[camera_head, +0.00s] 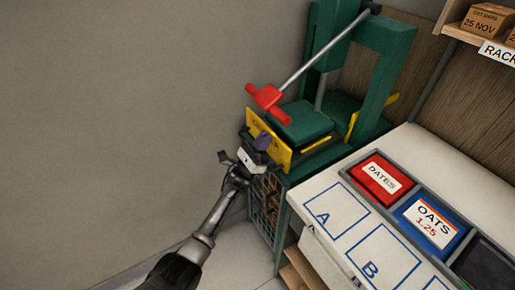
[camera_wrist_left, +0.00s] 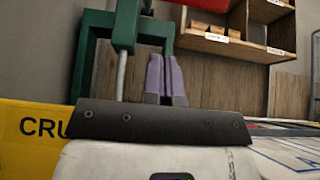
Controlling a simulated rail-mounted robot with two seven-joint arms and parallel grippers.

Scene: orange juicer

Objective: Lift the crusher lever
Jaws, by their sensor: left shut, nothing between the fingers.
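The crusher lever is a grey rod (camera_head: 322,51) that slopes from the top right of the green crusher frame (camera_head: 386,60) down to a red cross handle (camera_head: 268,101). My left gripper (camera_head: 262,142), with purple fingertips, is below the red handle, in front of the yellow plate, apart from the handle. In the left wrist view its two fingers (camera_wrist_left: 166,78) are together with nothing between them. A red part (camera_wrist_left: 195,4), probably the handle, shows at the top edge there, above the fingertips. My right gripper is not in view.
A yellow plate (camera_head: 283,155) fronts the crusher, above a mesh cage (camera_head: 265,205). To the right is a white counter (camera_head: 433,150) with a red DATES bin (camera_head: 380,179) and a blue OATS bin (camera_head: 430,222). A bare wall (camera_head: 120,100) is at the left.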

